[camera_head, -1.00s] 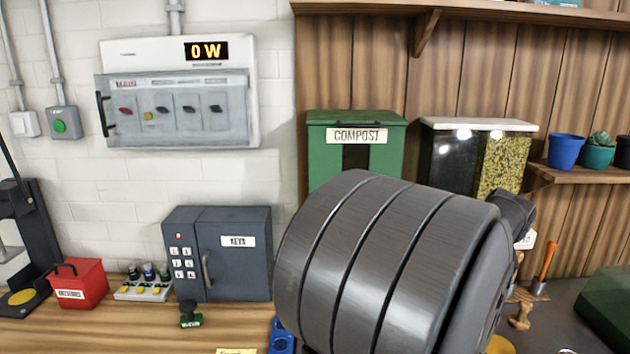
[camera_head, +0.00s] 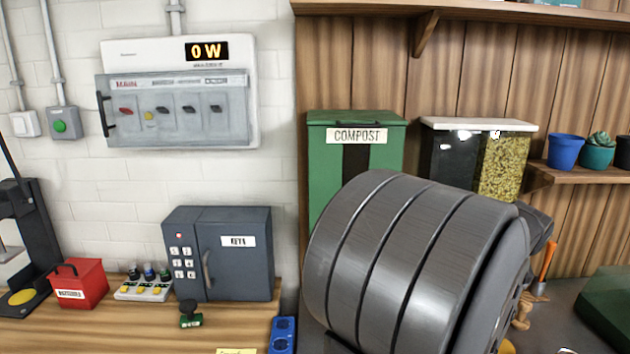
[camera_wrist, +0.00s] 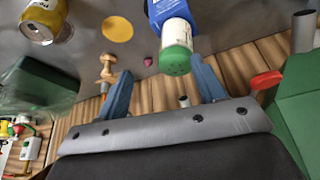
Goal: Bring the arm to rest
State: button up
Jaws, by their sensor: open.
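My arm fills the lower middle of the head view as a thick, dark grey ribbed link. It covers part of the compost bin and of the bench behind it. My gripper (camera_wrist: 160,68) shows in the wrist view as two blue fingers set wide apart on a grey bar. It is open, and I see nothing clamped between the fingers. A white bottle with a green cap (camera_wrist: 176,60) appears between and beyond the fingertips; I cannot tell how far off it is. The gripper's fingers are hidden in the head view.
The green compost bin (camera_head: 330,165) and a clear-fronted container (camera_head: 505,165) stand behind my arm. A dark key cabinet (camera_head: 240,260) and red box (camera_head: 80,285) sit on the wooden bench at left. A can (camera_wrist: 42,20) and a wooden piece (camera_wrist: 106,66) lie on the grey surface.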

jog(key=s+d+r, duration=0.2)
jog(key=s+r, duration=0.3)
jog(key=s, duration=0.1)
jog(key=w+a+r+n+y, duration=0.1)
jog(key=w+a+r+n, duration=0.2)
jog(key=w+a+r, duration=1.1)
jog(key=a+r+n, duration=0.1)
jog(key=a+r, duration=0.3)
jog(key=a, duration=0.3)
jog(key=w+a+r+y, duration=0.1)
jog(key=a+r, duration=0.2)
jog(key=a, duration=0.4)
jog(key=a+r+n, duration=0.1)
jog(key=a+r, duration=0.3)
jog(key=a, duration=0.3)
jog(key=w+a+f+n, duration=0.1)
jog(key=w+a, duration=0.2)
jog(key=a, duration=0.4)
jog(key=shift+w+f+n, duration=0.3)
jog(key=shift+w+f, duration=0.1)
